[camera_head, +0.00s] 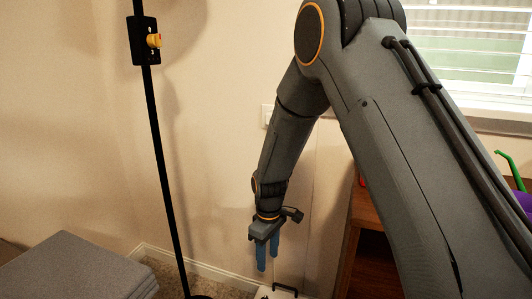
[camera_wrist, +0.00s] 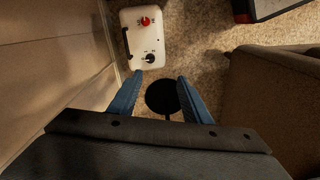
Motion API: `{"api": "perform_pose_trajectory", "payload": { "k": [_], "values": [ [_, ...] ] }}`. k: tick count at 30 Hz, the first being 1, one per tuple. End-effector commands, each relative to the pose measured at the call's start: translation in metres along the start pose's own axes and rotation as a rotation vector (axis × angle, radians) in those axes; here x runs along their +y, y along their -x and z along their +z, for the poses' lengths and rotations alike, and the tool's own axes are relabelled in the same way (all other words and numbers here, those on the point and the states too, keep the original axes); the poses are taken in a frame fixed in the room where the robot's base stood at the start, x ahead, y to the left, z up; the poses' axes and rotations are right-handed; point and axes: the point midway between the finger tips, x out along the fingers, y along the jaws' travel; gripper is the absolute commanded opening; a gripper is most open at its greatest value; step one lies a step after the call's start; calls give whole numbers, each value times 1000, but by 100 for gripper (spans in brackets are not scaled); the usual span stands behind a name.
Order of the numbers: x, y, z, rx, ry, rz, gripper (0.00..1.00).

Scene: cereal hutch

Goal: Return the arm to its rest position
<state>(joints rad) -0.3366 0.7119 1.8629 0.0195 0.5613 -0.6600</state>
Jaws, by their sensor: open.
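My gripper (camera_head: 268,252) hangs at the end of my grey arm, with its blue fingers pointing down. In the wrist view, my gripper (camera_wrist: 160,98) has its two blue fingers spread apart with nothing between them. Beyond the fingers, the carpet and a round black base (camera_wrist: 163,97) show well below. The arm reaches from the upper right of the head view, bends at the top and comes down near the wall. It looks clear of the things around it.
A black pole (camera_head: 160,150) with a yellow-knobbed switch box (camera_head: 143,41) stands left of my arm. A wooden hutch (camera_head: 364,240) is at right. A white box (camera_wrist: 144,37) with a red knob lies on the carpet by the wall. Grey padded furniture (camera_head: 75,270) is at lower left.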

Motion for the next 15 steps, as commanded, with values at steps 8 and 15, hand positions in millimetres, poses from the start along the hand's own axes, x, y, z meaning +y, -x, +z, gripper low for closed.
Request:
{"api": "perform_pose_trajectory", "payload": {
  "k": [8,15],
  "values": [
    [-42,102,48,13,-187,-4,44],
    [-86,164,101,20,-349,-13,44]
  ]
}}
